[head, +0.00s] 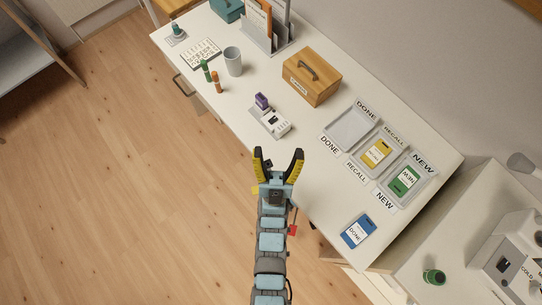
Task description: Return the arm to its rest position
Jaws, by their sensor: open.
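My arm reaches up from the bottom centre of the head view. My gripper (278,160) is at its upper end, with black and yellow fingers spread apart. Nothing is between the fingers. It appears over the near edge of the white table (300,150), below a small white device (272,123) and left of the trays. Its height above the table cannot be told from this one view.
Trays labelled done (349,128), recall (378,151) and new (406,178) stand at the right; the last two hold yellow and green cards. A blue card (357,231) lies near the edge. A wooden box (311,78) and cup (233,62) stand farther back. The floor at left is clear.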

